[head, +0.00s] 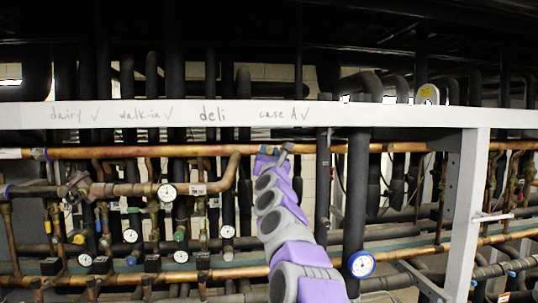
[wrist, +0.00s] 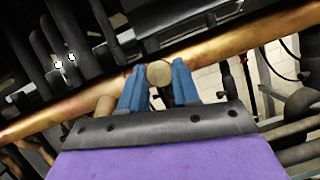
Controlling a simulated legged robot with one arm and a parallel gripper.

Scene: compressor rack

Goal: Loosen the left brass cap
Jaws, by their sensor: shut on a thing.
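A round brass cap (wrist: 159,74) shows end-on in the wrist view, in front of a copper pipe. My gripper (wrist: 158,82) has its two blue fingers shut on this cap, one on each side. In the head view my purple and grey arm reaches up to the long upper copper pipe, and my gripper (head: 284,154) is at that pipe just below the white beam. The cap is too small or hidden to make out in the head view. I cannot tell from these frames whether it is the left one of several caps.
The white beam (head: 230,115) with handwritten labels runs above the upper copper pipe (head: 120,153). Black insulated pipes stand close behind. Gauges (head: 167,192) and valves crowd the left. A blue-rimmed gauge (head: 361,264) and a grey upright (head: 466,210) are at right.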

